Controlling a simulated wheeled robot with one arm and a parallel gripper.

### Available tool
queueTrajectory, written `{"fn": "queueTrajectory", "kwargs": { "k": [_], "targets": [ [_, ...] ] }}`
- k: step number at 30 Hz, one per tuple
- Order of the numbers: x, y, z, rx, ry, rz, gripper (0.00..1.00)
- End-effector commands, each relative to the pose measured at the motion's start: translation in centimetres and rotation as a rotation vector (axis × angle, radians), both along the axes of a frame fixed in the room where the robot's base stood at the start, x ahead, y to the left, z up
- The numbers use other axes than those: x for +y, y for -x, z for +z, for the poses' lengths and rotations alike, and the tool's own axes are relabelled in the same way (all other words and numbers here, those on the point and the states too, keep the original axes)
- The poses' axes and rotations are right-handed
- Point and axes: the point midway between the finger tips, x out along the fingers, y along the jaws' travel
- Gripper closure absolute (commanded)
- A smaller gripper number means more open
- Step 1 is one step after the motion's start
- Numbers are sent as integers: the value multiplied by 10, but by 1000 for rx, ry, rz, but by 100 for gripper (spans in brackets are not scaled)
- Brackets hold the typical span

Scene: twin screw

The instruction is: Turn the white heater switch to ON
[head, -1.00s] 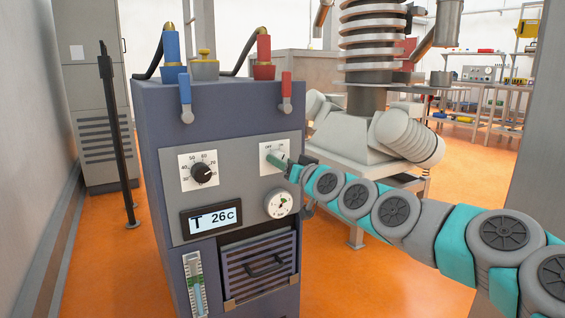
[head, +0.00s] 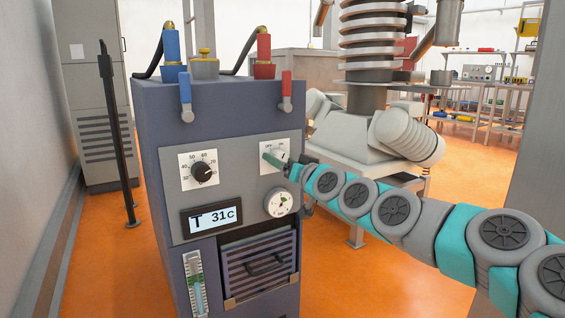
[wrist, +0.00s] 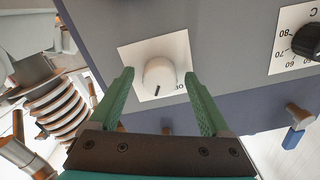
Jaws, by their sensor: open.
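The white heater switch (wrist: 159,77) is a round knob on a white label plate on the heater's front panel. In the wrist view it sits between the two green fingers of my gripper (wrist: 160,98), which are apart on either side of it. A dark mark on the knob points down and slightly left in that view. Part of the label text is hidden. In the head view, my gripper (head: 275,160) is at the switch plate (head: 264,150) and covers most of the knob. The display (head: 212,218) reads T 31c.
A black temperature dial (head: 202,172) is left of the switch, and a round gauge (head: 280,203) is just below it. A distillation apparatus (head: 365,100) stands behind on the right.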

Motion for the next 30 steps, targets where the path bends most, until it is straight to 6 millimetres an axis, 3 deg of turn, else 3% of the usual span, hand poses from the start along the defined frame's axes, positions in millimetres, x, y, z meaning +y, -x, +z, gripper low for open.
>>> {"fn": "queueTrajectory", "kwargs": {
  "k": [8,21,30],
  "targets": [
    [-5,7,0,0,0,0,19],
    [-37,52,1,-1,-1,-2,19],
    [-44,65,-1,1,1,-1,19]
  ]
}}
